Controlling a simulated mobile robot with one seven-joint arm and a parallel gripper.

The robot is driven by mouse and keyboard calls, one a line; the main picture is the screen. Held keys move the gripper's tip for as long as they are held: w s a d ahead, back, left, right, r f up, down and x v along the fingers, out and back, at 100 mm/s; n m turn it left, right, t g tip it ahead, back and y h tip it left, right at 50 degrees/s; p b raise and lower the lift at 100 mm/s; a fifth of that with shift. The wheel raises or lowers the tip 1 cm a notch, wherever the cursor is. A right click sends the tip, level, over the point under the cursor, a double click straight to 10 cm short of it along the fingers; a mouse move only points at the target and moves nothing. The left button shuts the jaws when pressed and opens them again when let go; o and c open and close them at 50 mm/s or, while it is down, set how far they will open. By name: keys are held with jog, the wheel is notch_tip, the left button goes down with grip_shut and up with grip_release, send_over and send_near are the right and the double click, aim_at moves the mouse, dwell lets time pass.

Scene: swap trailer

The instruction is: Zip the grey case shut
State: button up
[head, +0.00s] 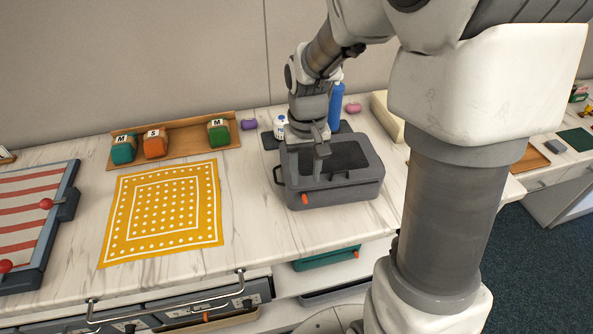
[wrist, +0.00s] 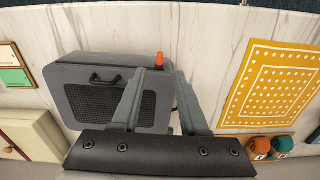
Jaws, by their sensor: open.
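The grey case (head: 335,190) lies on the white marble counter with its lid down and a dark panel on top. An orange zip pull (head: 304,199) shows at its front left corner. In the wrist view the case (wrist: 70,71) is at the left, with a black handle, and the orange pull (wrist: 160,59) stands at its upper right corner. My gripper (head: 304,152) is above the left part of the case, fingers pointing down. In the wrist view my gripper (wrist: 168,75) is open and empty, its fingertips just short of the orange pull. How far the zip runs is unclear.
A blue bottle (head: 336,106) and a white jar (head: 280,127) stand behind the case. A yellow dotted mat (head: 112,240) lies to the left, with a wooden tray (head: 188,134) of coloured bags behind it. Bare counter (head: 262,235) shows between mat and case.

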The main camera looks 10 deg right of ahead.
aim_at(305, 197)
notch_tip(305, 197, down, 7)
jog(key=shift+r+b, duration=0.2)
jog(key=shift+b, duration=0.15)
grip_shut()
dwell(1.3)
